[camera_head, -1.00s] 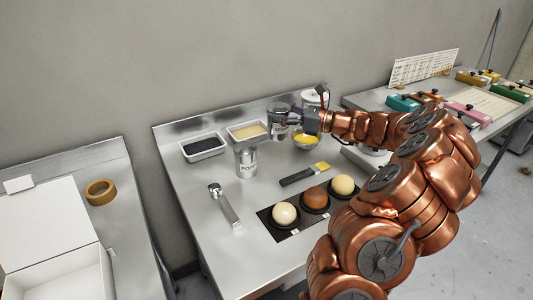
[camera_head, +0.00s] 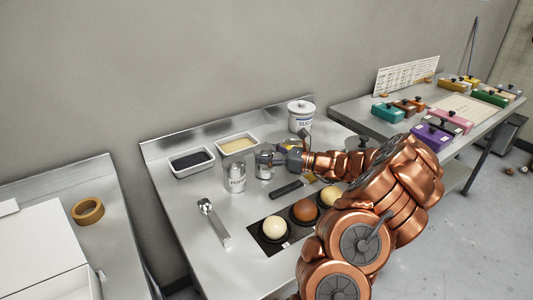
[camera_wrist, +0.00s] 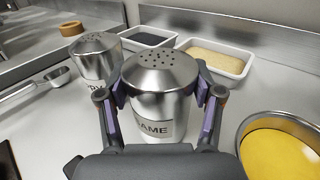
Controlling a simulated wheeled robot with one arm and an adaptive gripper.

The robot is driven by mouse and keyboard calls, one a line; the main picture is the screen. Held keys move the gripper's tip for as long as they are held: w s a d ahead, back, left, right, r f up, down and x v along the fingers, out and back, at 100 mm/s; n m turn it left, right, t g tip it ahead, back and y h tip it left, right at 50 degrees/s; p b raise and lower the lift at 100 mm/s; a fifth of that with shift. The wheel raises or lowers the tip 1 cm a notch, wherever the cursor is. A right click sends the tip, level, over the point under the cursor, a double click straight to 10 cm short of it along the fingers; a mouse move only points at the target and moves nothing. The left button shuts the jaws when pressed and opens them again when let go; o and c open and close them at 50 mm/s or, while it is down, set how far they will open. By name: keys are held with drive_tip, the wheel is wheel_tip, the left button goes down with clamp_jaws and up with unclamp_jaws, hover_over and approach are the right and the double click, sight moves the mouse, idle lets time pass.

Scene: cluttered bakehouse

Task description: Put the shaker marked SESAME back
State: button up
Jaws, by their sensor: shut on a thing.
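The steel SESAME shaker (camera_wrist: 158,95) has a perforated domed lid and stands upright between the two fingers of my gripper (camera_wrist: 158,100), which is shut on it. Its label, partly cut off, reads "AME" in the wrist view. In the head view the shaker (camera_head: 264,164) and my gripper (camera_head: 277,161) are over the middle of the steel table (camera_head: 195,220). I cannot tell whether its base touches the table. A similar shaker, its label starting "POP" (camera_head: 236,178), stands just to the left; it also shows in the wrist view (camera_wrist: 97,62).
Behind are a tray of dark seeds (camera_head: 192,162) and a tray of pale seeds (camera_head: 238,145). A bowl of yellow liquid (camera_wrist: 285,150) is close on the right. A lidded sugar jar (camera_head: 301,117), a brush (camera_head: 288,190), a scoop (camera_head: 214,222) and buns on a dark mat (camera_head: 262,245) stand around.

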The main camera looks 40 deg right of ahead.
idle(0.3)
drive_tip(key=o, duration=1.3)
drive_tip(key=shift+f, duration=0.15)
drive_tip(key=b+v, duration=0.1)
drive_tip(key=v, duration=0.6)
drive_tip(key=shift+s+d, duration=0.2)
drive_tip(key=shift+r, duration=0.25)
